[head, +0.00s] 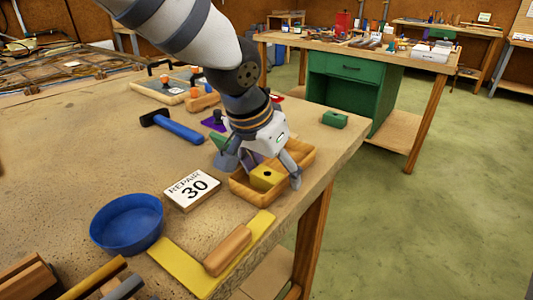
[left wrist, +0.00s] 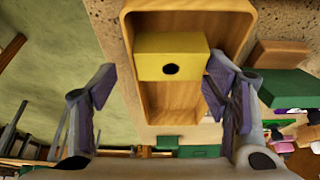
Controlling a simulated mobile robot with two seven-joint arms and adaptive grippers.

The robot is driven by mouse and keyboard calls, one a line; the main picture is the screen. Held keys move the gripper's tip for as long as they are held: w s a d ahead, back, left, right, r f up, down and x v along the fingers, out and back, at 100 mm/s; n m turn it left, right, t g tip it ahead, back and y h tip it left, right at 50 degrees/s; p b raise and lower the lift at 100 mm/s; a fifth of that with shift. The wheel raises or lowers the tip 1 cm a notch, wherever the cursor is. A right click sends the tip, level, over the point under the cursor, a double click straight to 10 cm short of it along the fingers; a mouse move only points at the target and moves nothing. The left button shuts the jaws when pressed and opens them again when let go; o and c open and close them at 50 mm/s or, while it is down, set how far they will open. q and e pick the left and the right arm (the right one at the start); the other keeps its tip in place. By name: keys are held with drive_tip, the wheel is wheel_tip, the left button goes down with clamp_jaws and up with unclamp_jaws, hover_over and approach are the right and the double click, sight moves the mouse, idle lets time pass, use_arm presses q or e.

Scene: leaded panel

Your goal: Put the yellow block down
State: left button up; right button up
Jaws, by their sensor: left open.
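The yellow block (head: 262,179), which has a dark round hole, sits inside a wooden tray (head: 240,191) at the table's right edge. My left gripper (head: 268,168) is open above the tray, with its fingers apart on either side of the block. In the left wrist view the block (left wrist: 160,44) lies inside the tray (left wrist: 173,103), between the spread fingers (left wrist: 160,85) and apart from the left one. Whether the right finger touches it is hard to tell. My right gripper is not in view.
A blue bowl (head: 127,226), a white "REPAIR 30" block (head: 192,189), a blue-handled hammer (head: 178,129) and a yellow float with a wooden handle (head: 228,250) lie nearby. A green block (head: 335,119) is near the far edge. Bare table lies left of the hammer.

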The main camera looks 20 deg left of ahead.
use_arm(q)
drive_tip(key=v, duration=1.2)
drive_tip(key=shift+r, duration=0.15)
